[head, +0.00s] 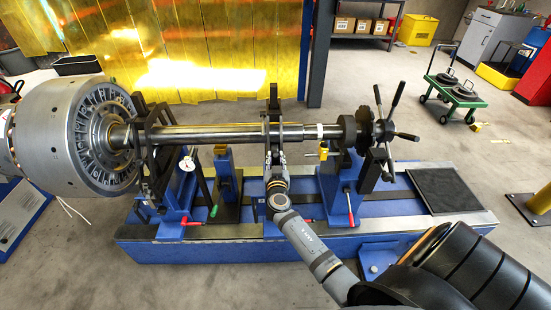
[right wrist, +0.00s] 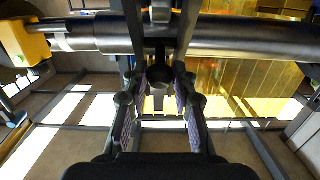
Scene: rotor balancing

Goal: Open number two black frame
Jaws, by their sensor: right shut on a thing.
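A long steel shaft (head: 220,134) lies level across a blue balancing machine (head: 240,248) in the head view. A black frame (head: 273,98) stands around the shaft at mid-length; its upright bars (right wrist: 186,25) show in the right wrist view. Another black frame (head: 150,118) surrounds the shaft at the left, beside the big grey drive head (head: 50,125). My right gripper (head: 274,163) is just below the shaft at the middle frame. In the wrist view, my right gripper (right wrist: 160,92) is shut on the frame's lower dark part (right wrist: 160,74). The grip is partly hidden. My left gripper is out of view.
A black handwheel with several spokes (head: 383,130) is at the shaft's right end. A blue stand with a red lever (head: 345,195) is right of my gripper. A dial gauge (head: 187,163) is at the left. A green cart (head: 455,92) stands behind right.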

